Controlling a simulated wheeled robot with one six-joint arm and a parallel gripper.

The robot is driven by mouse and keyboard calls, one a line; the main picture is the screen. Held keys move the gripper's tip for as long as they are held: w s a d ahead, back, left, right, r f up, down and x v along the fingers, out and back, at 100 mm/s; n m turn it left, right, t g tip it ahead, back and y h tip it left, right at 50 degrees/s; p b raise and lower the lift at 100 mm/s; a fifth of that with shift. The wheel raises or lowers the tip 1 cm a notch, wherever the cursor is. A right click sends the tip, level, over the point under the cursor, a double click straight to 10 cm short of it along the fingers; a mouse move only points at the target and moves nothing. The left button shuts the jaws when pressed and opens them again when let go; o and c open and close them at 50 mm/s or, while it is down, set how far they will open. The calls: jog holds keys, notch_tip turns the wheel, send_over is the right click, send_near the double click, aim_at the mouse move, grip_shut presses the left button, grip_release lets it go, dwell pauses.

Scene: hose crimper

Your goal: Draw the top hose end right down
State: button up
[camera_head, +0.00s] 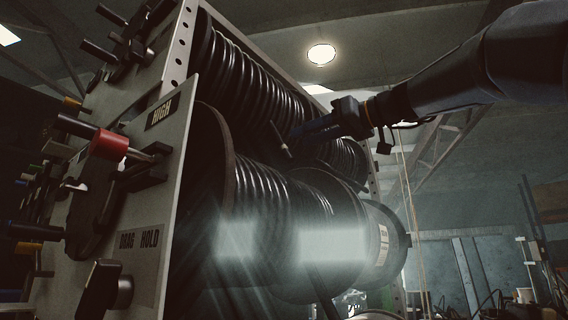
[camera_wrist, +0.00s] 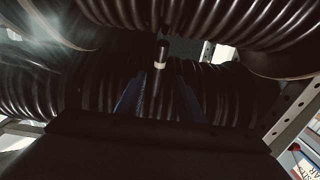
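My gripper (camera_head: 296,132) reaches in from the right toward the upper hose reel (camera_head: 250,85). Its two blue fingers (camera_wrist: 159,80) stand apart in the wrist view, with a gap between the tips. A short black hose end (camera_wrist: 163,50) with a pale ring shows just beyond and between the fingertips, and I see no finger touching it. In the head view a thin dark piece with a light tip, likely this hose end (camera_head: 280,140), hangs in front of the coils at the fingertips. Where its hose joins the coils is hidden.
A lower reel (camera_head: 265,210) bulges out below my gripper. A grey panel with HIGH and DRAG HOLD labels (camera_head: 140,240), a red-sleeved handle (camera_head: 110,145) and several levers stands at the left. A perforated frame post (camera_wrist: 290,110) is close at right in the wrist view. Open room lies at the right.

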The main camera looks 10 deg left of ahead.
aim_at(284, 156)
jog(key=shift+f+p+x, duration=0.2)
jog(key=shift+p+x, duration=0.35)
jog(key=shift+x, duration=0.75)
jog(key=shift+f+p+x, duration=0.15)
jog(key=shift+p+x, duration=0.45)
jog(key=shift+x, duration=0.7)
jog(key=shift+f+p+x, duration=0.2)
jog(key=shift+p+x, duration=0.35)
jog(key=shift+x, duration=0.8)
grip_shut()
